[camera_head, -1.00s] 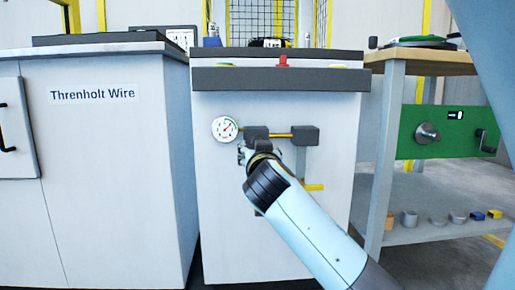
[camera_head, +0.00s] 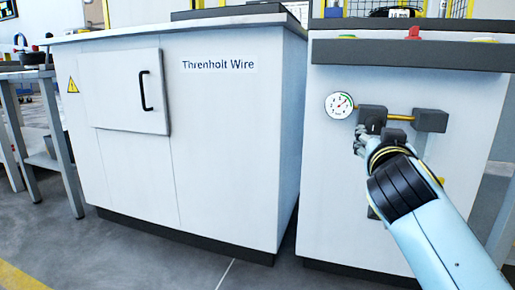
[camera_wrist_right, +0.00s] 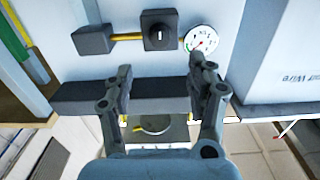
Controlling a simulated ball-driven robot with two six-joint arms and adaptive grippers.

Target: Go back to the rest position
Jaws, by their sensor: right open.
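My right gripper (camera_head: 362,142) is in front of the white machine front, just below the round gauge (camera_head: 339,105) and at the left dark block (camera_head: 372,114) of the brass-coloured rod (camera_head: 400,117). The gauge (camera_wrist_right: 201,40) and the dark block with a knob (camera_wrist_right: 160,30) show beyond the fingertips. I cannot tell from the head view whether the gripper touches the block. My left gripper is not in view.
A white cabinet (camera_head: 215,140) labelled Threnholt Wire, with a handled door (camera_head: 130,92), stands left of the machine. A dark ledge (camera_head: 410,55) with a red button (camera_head: 413,33) juts out above my right gripper. Grey floor (camera_head: 240,275) lies in front.

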